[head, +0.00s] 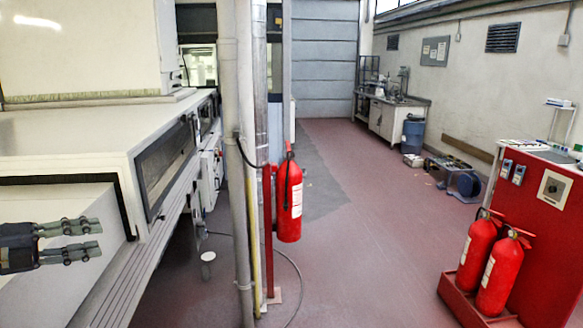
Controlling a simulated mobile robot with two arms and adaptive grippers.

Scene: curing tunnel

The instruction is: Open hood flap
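The white curing tunnel housing (70,137) fills the left side of the head view. A dark-framed window panel (167,165) is set in its side and lies flush with it. I cannot tell for sure which part is the hood flap; no panel visibly stands open. My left gripper (99,238) is at the lower left, in front of the housing's pale end face (75,205) with its dark upper edge. Its two grey fingers point right with a gap between them, and it holds nothing. I cannot tell whether it touches the face. My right gripper is out of view.
Vertical pipes (233,130) and a wall-type fire extinguisher (288,200) stand right of the tunnel. A red cabinet (540,215) with two extinguishers (490,260) stands at the right. A workbench (388,115) and blue drum (413,135) are farther back. The red floor between is mostly clear.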

